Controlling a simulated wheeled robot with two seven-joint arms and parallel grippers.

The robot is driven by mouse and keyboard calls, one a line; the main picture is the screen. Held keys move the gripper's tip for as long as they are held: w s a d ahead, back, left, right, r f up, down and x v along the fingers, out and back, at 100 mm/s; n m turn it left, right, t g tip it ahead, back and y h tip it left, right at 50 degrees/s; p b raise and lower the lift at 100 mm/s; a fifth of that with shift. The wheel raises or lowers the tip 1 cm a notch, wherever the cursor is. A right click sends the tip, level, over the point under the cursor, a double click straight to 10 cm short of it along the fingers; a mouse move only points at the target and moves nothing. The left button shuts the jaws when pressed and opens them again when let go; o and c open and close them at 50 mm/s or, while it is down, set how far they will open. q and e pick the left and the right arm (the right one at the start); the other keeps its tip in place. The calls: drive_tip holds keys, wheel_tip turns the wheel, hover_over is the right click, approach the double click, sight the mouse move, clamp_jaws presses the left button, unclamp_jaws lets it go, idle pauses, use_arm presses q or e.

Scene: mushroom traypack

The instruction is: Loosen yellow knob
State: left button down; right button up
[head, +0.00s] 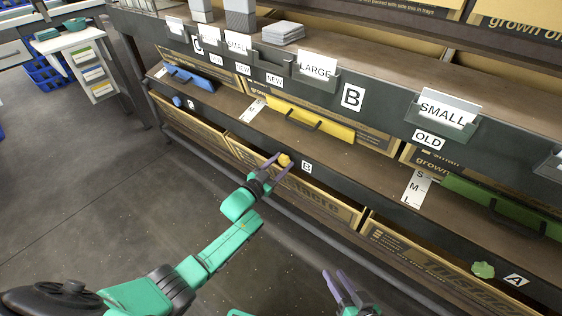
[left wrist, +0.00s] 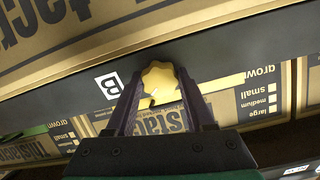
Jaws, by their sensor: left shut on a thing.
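The yellow knob (head: 285,159) is a lobed knob on the front of the dark shelf rail, left of a "B" label. My left gripper (head: 288,163) reaches up to it, with one purple finger on each side. In the left wrist view the knob (left wrist: 160,79) sits between the fingertips of my left gripper (left wrist: 160,86), which is shut on it. My right gripper (head: 342,284) is at the bottom of the head view, away from the rail, with its two fingers apart and nothing between them.
A yellow bar with a dark handle (head: 310,118) lies on the shelf above the knob. A blue knob (head: 177,101) and a green knob (head: 483,269) are along the same rail. Cardboard boxes (head: 300,193) stand below it. The floor (head: 95,170) at left is clear.

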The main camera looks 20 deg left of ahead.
use_arm(q)
drive_tip(key=n, duration=0.3)
drive_tip(key=shift+n, duration=0.4)
drive_tip(key=n, duration=0.4)
drive_tip(key=shift+f+n+p, duration=0.1)
drive_tip(key=shift+n+p, duration=0.2)
drive_tip(key=shift+p, duration=0.05)
use_arm(e)
drive_tip(key=shift+w+d+r+g+h, duration=0.15)
drive_tip(key=shift+d+g+h, duration=0.15)
drive_tip(key=shift+d+g, duration=0.35)
use_arm(q)
drive_tip(key=shift+s, duration=0.1)
drive_tip(key=shift+c, duration=1.3)
unclamp_jaws()
use_arm(e)
drive_tip(key=shift+r, duration=0.1)
